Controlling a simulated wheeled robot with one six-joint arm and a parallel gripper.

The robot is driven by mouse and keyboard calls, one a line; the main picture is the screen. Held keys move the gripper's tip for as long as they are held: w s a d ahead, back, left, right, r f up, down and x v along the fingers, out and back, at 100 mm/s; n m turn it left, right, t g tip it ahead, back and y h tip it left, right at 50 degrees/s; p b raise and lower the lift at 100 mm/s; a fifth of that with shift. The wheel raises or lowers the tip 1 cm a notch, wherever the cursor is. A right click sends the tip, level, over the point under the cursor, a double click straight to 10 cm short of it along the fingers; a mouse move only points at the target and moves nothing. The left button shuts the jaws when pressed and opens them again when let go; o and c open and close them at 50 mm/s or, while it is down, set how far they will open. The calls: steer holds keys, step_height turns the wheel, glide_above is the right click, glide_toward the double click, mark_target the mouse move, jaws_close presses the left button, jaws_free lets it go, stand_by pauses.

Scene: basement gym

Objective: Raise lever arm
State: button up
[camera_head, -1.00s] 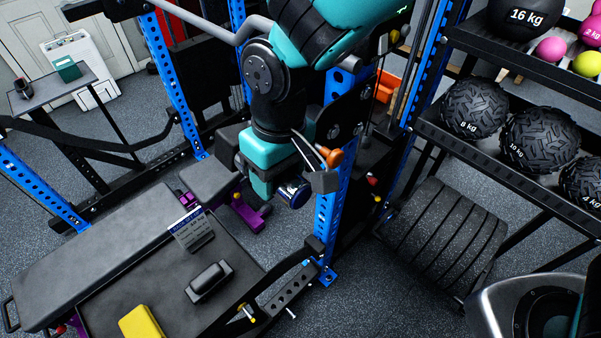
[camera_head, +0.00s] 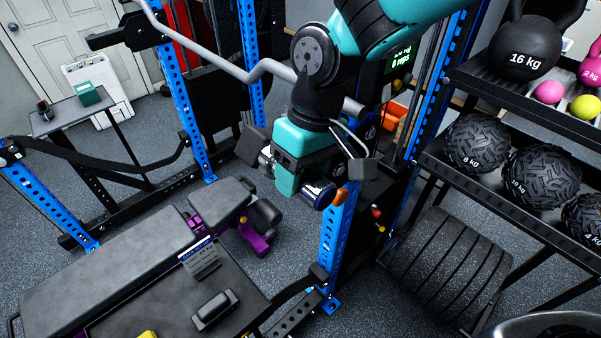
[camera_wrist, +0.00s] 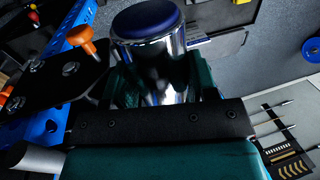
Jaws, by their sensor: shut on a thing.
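My gripper (camera_head: 308,182) is shut on a chrome handle (camera_head: 323,194) with a dark blue end cap, which I take to be part of the lever arm. In the wrist view the chrome handle (camera_wrist: 160,62) stands between the teal and black jaws. Most of the lever arm is hidden behind my gripper and wrist. An orange knob (camera_head: 341,196) sits just right of the handle. In the wrist view the orange knob (camera_wrist: 82,38) is beside a black bolted plate (camera_wrist: 52,82).
A blue perforated upright (camera_head: 336,245) stands close to my gripper on the right. A grey padded bench (camera_head: 110,262) and a black tray-like surface (camera_head: 165,305) lie at lower left. A rack with several balls (camera_head: 541,177) fills the right. A bent grey bar (camera_head: 215,62) crosses behind my arm.

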steer(key=shift+w+d+f, duration=0.1)
steer(key=shift+d+f, duration=0.05)
steer(key=o, duration=1.3)
steer(key=shift+w, duration=0.1)
steer(key=shift+r, duration=0.2)
steer(key=b+v, duration=0.1)
steer(key=v, duration=1.6)
steer(key=shift+r, duration=0.1)
steer(key=shift+b, duration=0.3)
steer(key=s+d+f+b, duration=0.4)
steer(key=f, duration=0.2)
steer(key=s+d+f+m+t+y+b, duration=0.1)
steer(key=s+d+f+b, duration=0.2)
steer(key=f, duration=0.4)
steer(key=s+d+f+y+b, duration=0.1)
steer(key=s+d+f+b, duration=0.3)
steer(key=s+f, duration=0.3)
steer(key=shift+s+d+f+m+t+b, duration=0.15)
steer(key=shift+d+f+m+t+b, duration=0.1)
steer(key=shift+d+m+t+b, duration=0.15)
